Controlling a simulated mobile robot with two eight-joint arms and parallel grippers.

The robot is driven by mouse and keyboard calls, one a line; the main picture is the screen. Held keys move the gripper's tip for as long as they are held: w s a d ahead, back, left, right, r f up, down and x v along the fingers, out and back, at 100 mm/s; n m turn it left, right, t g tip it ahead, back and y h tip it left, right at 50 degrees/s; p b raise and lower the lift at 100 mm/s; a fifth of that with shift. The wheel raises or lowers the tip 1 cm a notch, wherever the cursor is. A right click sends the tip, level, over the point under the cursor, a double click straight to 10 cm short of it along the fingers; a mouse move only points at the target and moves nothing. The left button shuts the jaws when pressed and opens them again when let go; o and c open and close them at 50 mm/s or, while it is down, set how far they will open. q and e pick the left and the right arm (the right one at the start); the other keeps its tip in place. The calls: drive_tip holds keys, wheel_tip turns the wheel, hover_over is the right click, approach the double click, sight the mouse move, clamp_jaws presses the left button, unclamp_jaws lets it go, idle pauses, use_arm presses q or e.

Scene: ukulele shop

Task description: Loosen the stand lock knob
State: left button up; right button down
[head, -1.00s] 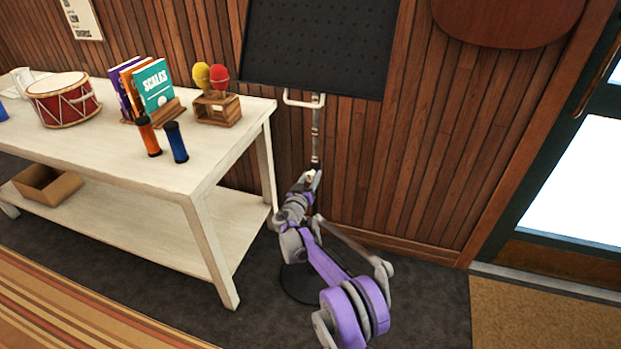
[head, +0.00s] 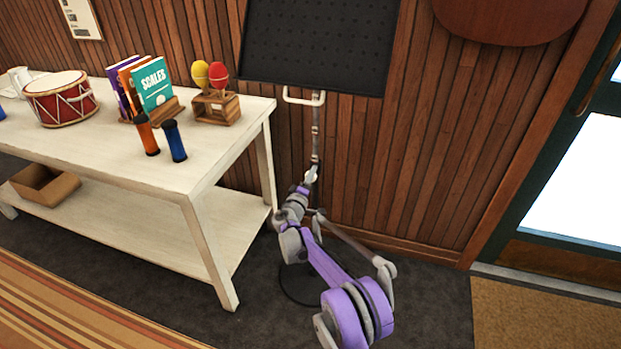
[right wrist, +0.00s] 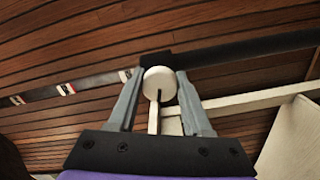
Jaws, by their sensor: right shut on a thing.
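The black music stand (head: 318,45) stands against the wood wall, its thin pole (head: 315,140) running down to a dark round base on the floor. The pale round lock knob (head: 311,174) is on the pole, low down. My right gripper (head: 309,183) reaches up to it from below. In the right wrist view the knob (right wrist: 159,83) sits between the two grey fingers of my right gripper (right wrist: 159,90), which is shut on it. The fingers and wrist hide part of the lower pole. My left gripper is not in view.
A white table (head: 200,160) stands left of the stand, with a red drum (head: 60,98), books (head: 152,88), maracas (head: 215,108) and shakers (head: 174,142). An open box (head: 45,187) is on its lower shelf. Floor and doormat (head: 540,315) are clear at right.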

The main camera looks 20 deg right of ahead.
drive_tip(key=n, duration=0.5)
drive_tip(key=shift+b, duration=0.4)
drive_tip(key=shift+n, duration=0.3)
drive_tip(key=shift+c, duration=1.7)
unclamp_jaws()
drive_tip(key=p+v, duration=0.1)
drive_tip(key=v, duration=1)
drive_tip(key=shift+p, duration=0.3)
drive_tip(key=shift+w, duration=0.1)
